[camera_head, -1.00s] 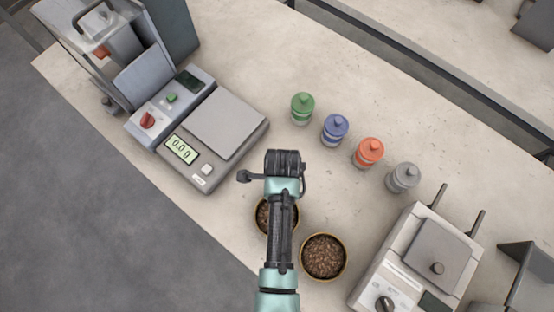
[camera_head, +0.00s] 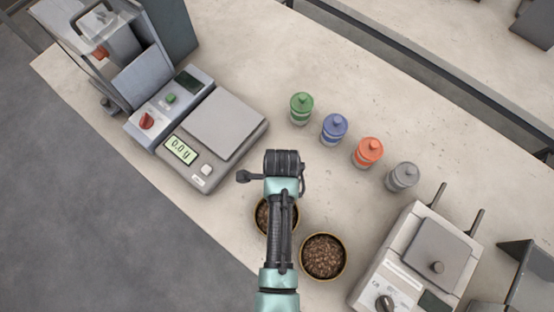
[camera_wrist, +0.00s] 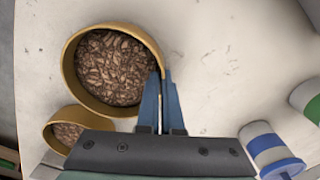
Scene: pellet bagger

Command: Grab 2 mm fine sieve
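No label reading 2 mm shows on anything. Two round brass-rimmed vessels hold brown flakes or pellets; I cannot tell if either is a sieve. The left one (camera_head: 264,215), partly hidden by my arm, shows large in the wrist view (camera_wrist: 68,70). The right one (camera_head: 345,263) shows at the lower left of the wrist view (camera_wrist: 50,132). My gripper (camera_wrist: 162,76) has its two blue fingers close together at the left vessel's rim, one seemingly on either side. I cannot tell if they press on the rim. In the head view the fingertips are hidden under my wrist.
A scale (camera_head: 222,125) reading 0.0 g stands beside a grey machine (camera_head: 160,110) at left. Green (camera_head: 302,106), blue (camera_head: 334,128), orange (camera_head: 368,152) and grey (camera_head: 402,176) lidded bottles stand behind my gripper. A white device (camera_head: 410,260) stands at right.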

